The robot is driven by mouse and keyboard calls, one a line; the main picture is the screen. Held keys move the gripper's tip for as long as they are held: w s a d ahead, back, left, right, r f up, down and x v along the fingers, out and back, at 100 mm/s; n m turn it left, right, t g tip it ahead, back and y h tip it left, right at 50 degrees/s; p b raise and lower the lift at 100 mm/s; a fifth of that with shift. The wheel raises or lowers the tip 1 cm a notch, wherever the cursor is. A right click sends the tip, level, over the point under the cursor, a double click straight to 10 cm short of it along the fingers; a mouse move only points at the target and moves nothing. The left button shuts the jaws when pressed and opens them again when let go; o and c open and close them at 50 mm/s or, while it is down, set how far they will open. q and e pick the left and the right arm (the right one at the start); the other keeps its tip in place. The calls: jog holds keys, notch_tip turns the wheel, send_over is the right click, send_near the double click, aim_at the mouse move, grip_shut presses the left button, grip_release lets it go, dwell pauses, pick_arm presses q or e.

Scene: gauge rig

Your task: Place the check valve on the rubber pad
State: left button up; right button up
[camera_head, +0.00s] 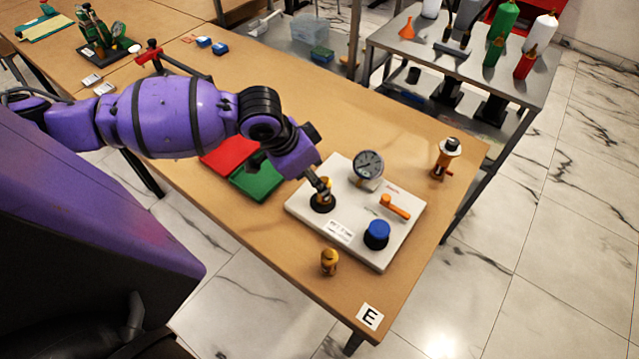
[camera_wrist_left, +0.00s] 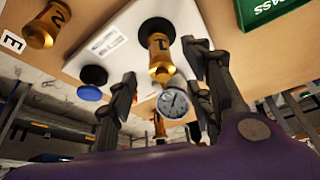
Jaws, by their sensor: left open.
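A brass fitting marked 1 (camera_head: 324,188), which may be the check valve, stands on a round black pad (camera_head: 321,207) on the white gauge board (camera_head: 350,246). The left wrist view shows the fitting (camera_wrist_left: 160,50) with its end at the black pad (camera_wrist_left: 156,27). My left gripper (camera_head: 320,184) is open, with its fingers on either side of this fitting; I cannot tell whether they touch it. A second brass fitting (camera_head: 329,262), marked 2 in the left wrist view (camera_wrist_left: 45,27), stands on the table in front of the board. My right gripper is out of view.
The board also carries a gauge (camera_head: 368,166), an orange lever (camera_head: 396,207) and a blue knob (camera_head: 377,234). A brass and white device (camera_head: 445,156) stands right of it. Red (camera_head: 229,155) and green (camera_head: 257,180) mats lie left.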

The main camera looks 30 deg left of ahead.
pick_arm(q)
jog(key=v, duration=0.5)
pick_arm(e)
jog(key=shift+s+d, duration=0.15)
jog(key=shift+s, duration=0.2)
pick_arm(q)
jog(key=shift+f, duration=0.1)
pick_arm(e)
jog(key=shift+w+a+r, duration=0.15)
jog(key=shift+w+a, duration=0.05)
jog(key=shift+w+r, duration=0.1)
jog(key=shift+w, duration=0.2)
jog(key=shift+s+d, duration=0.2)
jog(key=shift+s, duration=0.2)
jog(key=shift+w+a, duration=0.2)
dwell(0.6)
